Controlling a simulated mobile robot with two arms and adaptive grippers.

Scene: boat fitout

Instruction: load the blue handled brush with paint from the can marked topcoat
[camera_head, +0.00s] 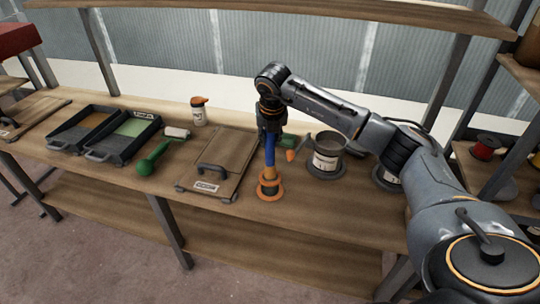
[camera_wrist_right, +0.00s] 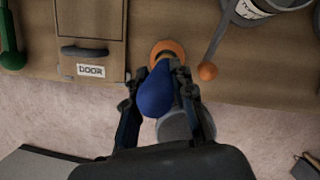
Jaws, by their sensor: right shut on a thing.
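My right gripper (camera_head: 270,122) is shut on the blue handled brush (camera_head: 270,155) and holds it upright; in the wrist view the rounded blue handle end (camera_wrist_right: 156,92) shows between the fingers. The brush's lower end is at an orange ringed holder (camera_head: 270,190) near the bench's front edge. I cannot tell whether it is inside or just above it. An open can (camera_head: 325,162) stands to the right; its label in the wrist view (camera_wrist_right: 256,10) seems to start with "Thin". Another can (camera_head: 388,178) is partly hidden by my arm, its label unreadable. My left gripper is out of view.
A brown panel marked DOOR (camera_head: 222,160) lies left of the brush. Further left are a green-handled roller (camera_head: 155,155), two paint trays (camera_head: 122,143) and an orange-capped bottle (camera_head: 198,113). An orange-tipped handle (camera_wrist_right: 207,72) is close right of the gripper.

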